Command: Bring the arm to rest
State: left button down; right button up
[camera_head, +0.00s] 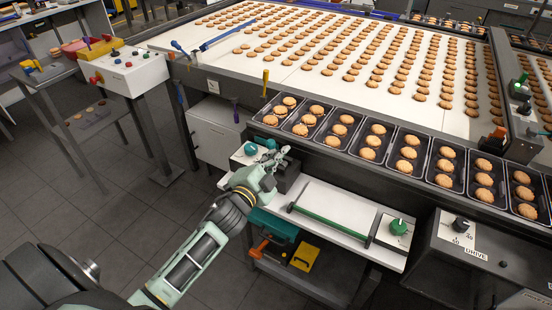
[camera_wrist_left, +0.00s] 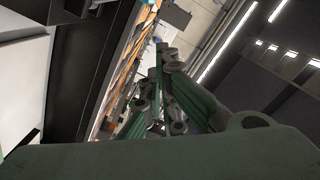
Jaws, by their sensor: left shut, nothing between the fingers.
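My left gripper (camera_head: 272,160) is in the head view, at the end of my arm that comes in from the lower left. It is shut and holds nothing. My right gripper is in neither view.
A wide white conveyor (camera_head: 290,75) carries many biscuits (camera_head: 351,78) in rows. A green-handled bar (camera_head: 330,224) and a green knob (camera_head: 398,227) are on the shelf. A control box (camera_head: 130,68) stands at the left.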

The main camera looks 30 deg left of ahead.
pick_arm(q)
jog(key=shift+s+a, duration=0.1)
jog(key=shift+s, duration=0.15)
dwell(0.3)
